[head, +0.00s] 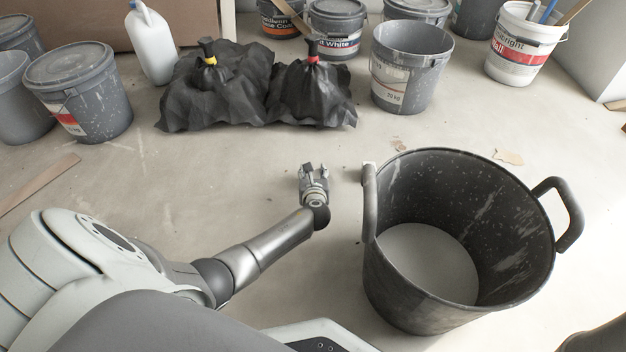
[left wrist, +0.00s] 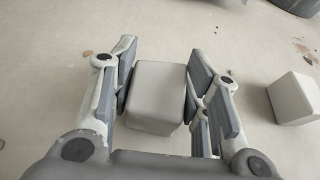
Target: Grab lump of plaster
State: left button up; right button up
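A pale, off-white block, the lump of plaster (left wrist: 156,95), sits between the fingers of my left gripper in the left wrist view. The finger pads lie against its left and right sides. My left gripper (head: 313,170) shows in the head view low over the floor, left of the big black tub; the lump is hard to make out there. A second pale lump (left wrist: 294,98) lies on the floor to the right in the left wrist view. In the head view, a pale lump (head: 368,164) shows by the tub's left handle, partly hidden. My right gripper is not in view.
The black tub (head: 538,235) with two handles stands at the right. Black bags (head: 215,90), a white jug (head: 152,45) and several buckets (head: 408,65) line the back. A wooden strip (head: 38,185) lies at the left. The floor between is mostly clear.

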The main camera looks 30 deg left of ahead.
pick_arm(q)
jog(key=c, duration=0.5)
jog(key=shift+r, duration=0.15)
